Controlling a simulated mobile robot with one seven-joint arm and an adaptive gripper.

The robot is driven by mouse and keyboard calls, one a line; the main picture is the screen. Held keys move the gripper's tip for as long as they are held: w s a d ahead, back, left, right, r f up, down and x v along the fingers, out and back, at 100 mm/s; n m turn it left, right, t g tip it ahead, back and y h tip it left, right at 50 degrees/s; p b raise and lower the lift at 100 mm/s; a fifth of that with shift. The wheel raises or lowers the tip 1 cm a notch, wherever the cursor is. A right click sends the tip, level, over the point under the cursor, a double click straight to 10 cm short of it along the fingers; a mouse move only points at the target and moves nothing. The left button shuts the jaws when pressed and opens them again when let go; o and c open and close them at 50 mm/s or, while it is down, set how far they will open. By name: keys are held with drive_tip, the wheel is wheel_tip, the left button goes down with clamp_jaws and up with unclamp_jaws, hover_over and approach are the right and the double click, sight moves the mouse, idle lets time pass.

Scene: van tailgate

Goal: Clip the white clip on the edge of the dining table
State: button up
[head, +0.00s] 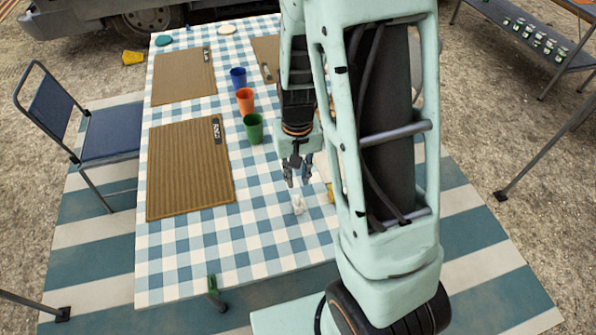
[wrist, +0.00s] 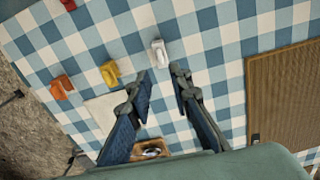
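The white clip (head: 298,204) lies on the blue-and-white checked cloth of the dining table (head: 180,270), some way in from the near edge. In the wrist view the white clip (wrist: 159,53) is just beyond my fingertips, roughly in line with the gap between them. My gripper (head: 298,170) points down above the table; in the wrist view its two fingers (wrist: 162,80) stand apart with nothing between them. A green clip (head: 213,286) sits on the table's near edge.
A yellow clip (wrist: 110,73), an orange clip (wrist: 61,87) and a red clip (wrist: 68,4) are near the white one. Brown mats (head: 190,168) and blue, orange and green cups (head: 253,127) are on the table. A blue chair (head: 100,130) stands at left.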

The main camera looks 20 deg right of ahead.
sight(297, 199)
drive_tip(key=shift+f+b, duration=3.5)
drive_tip(key=shift+f, duration=1.05)
clamp_jaws()
drive_tip(key=shift+r, duration=0.1)
wheel_tip(297, 199, up, 5)
drive_tip(key=p, duration=0.4)
